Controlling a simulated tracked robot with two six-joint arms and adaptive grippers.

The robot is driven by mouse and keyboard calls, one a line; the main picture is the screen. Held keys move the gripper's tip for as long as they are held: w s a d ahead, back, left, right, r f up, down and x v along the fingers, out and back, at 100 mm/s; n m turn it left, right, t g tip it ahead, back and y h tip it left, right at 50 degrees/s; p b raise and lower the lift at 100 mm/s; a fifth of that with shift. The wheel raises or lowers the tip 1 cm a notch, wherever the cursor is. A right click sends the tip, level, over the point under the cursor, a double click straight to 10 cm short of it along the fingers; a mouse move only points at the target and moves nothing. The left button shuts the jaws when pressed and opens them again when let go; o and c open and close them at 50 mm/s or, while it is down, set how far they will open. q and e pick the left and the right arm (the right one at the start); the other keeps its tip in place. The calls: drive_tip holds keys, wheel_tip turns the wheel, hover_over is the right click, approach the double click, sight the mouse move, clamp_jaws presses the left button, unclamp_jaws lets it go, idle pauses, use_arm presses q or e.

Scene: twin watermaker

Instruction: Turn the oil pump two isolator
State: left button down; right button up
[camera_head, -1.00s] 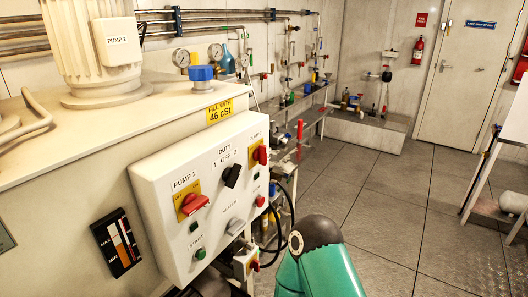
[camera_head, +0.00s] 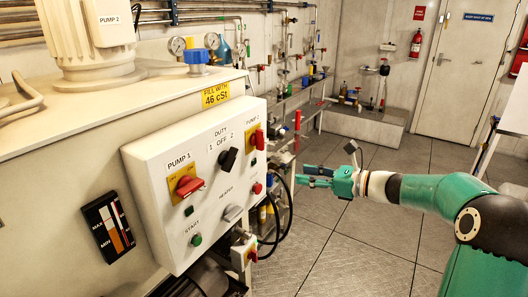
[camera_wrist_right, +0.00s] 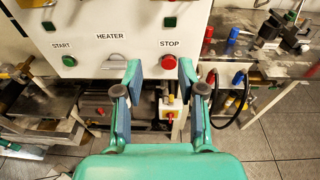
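The control box (camera_head: 160,170) is white with a sloping front. The oil pump two isolator (camera_head: 257,139) is a red handle on a yellow plate under the "PUMP 2" label at the box's upper right. The handle looks roughly upright; its exact setting is too small to read. My right gripper (camera_head: 305,177) is green, open and empty, to the right of and below the isolator, apart from the box. The isolator is outside that view. My left gripper is not in view.
The pump one isolator (camera_head: 186,182), black duty switch (camera_head: 228,159) and heater handle (camera_head: 232,213) share the panel. A smaller red-and-yellow switch (camera_head: 247,253) sits below. Black hoses (camera_head: 283,215) hang beside the box. Open floor (camera_head: 340,255) lies right of it.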

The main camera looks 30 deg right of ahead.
drive_tip(key=t, duration=0.2)
approach(263, 137)
drive_tip(key=p+x, duration=0.3)
drive_tip(key=x, duration=0.7)
drive_tip(key=shift+d+m+p, duration=0.15)
drive_tip(key=shift+m+p, duration=0.2)
drive_tip(key=shift+m, duration=0.05)
drive_tip(key=shift+r, duration=0.1)
drive_tip(key=shift+c, duration=0.3)
clamp_jaws()
